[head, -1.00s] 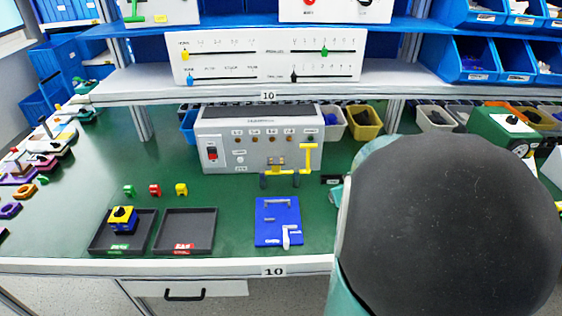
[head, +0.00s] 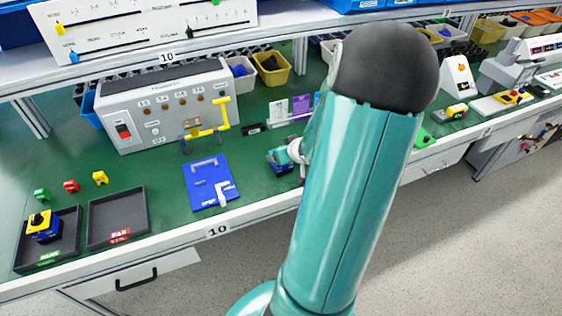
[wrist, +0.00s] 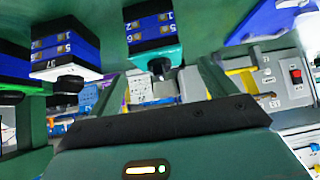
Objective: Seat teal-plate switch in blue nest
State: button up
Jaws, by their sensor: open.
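The blue nest (head: 207,184), with white marks and a pale L-shaped part, lies flat near the bench's front edge, left of my arm. It seems to show at the wrist view's top right (wrist: 268,18). The teal-plate switch (wrist: 157,57) shows at the top centre of the wrist view, which looks upside down: blue body, teal plate, black knob. My gripper (wrist: 162,72) is open and empty, its fingers spread to either side of the knob in the picture, apparently not touching.
A grey tester (head: 170,105) with a yellow handle stands behind the nest. Two dark trays, one holding a yellow-plate switch (head: 42,226), lie left. Bare bench lies around the nest.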

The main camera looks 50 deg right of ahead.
jog(key=shift+x, duration=3.35)
jog(key=shift+s, duration=0.1)
jog(key=shift+c, duration=0.4)
jog(key=c, duration=1.1)
